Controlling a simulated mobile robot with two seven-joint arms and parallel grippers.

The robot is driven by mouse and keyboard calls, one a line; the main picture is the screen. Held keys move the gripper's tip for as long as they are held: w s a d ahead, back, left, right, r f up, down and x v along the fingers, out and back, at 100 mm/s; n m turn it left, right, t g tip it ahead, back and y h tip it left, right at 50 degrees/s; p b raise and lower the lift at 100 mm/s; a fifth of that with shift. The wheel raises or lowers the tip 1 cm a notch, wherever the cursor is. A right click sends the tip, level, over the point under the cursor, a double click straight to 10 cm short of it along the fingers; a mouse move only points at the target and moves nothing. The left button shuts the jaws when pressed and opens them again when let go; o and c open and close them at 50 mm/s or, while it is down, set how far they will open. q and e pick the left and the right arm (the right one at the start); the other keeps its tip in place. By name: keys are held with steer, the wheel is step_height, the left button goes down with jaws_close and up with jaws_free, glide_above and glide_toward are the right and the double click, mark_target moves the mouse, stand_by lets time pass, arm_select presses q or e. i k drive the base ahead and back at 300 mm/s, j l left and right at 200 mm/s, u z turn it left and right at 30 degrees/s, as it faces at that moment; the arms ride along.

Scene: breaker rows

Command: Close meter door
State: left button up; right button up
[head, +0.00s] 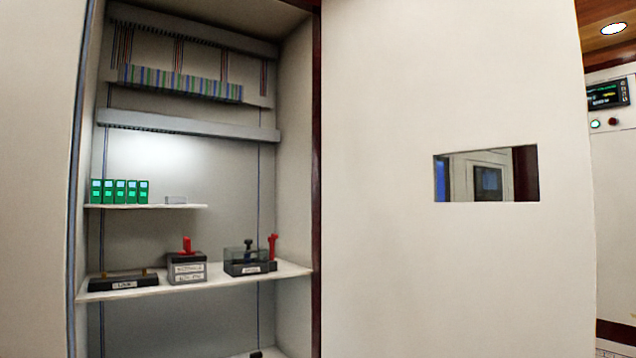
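A large cream door (390,270) stands open on the right of the cabinet, its face filling much of the head view. It has a rectangular window opening (486,174), through which another panel shows. The open cabinet interior (225,165) is on the left. I cannot tell from a label whether this is the meter door. No handle shows on the visible part of the door. Neither of my grippers is in view.
Inside the cabinet, green modules (120,191) stand on a short upper shelf (150,206). The lower shelf (220,283) bears a black block (123,281), a grey box with a red lever (187,267) and a dark switch unit (247,262). A control panel (608,110) is at far right.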

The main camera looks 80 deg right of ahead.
mark_target(407, 273)
steer(key=k+l+z, duration=0.4)
steer(key=l, duration=0.2)
steer(key=k+l+z, duration=0.2)
steer(key=l, duration=0.15)
steer(key=l+z, duration=0.2)
steer(key=l, duration=0.15)
steer(key=k+l+z, duration=0.2)
steer(key=l, duration=0.2)
steer(key=k+l, duration=0.1)
steer(key=l, duration=0.35)
steer(key=k+l, duration=0.1)
steer(key=l, duration=0.35)
steer(key=k+l, duration=0.1)
steer(key=l, duration=0.35)
steer(key=u, duration=0.05)
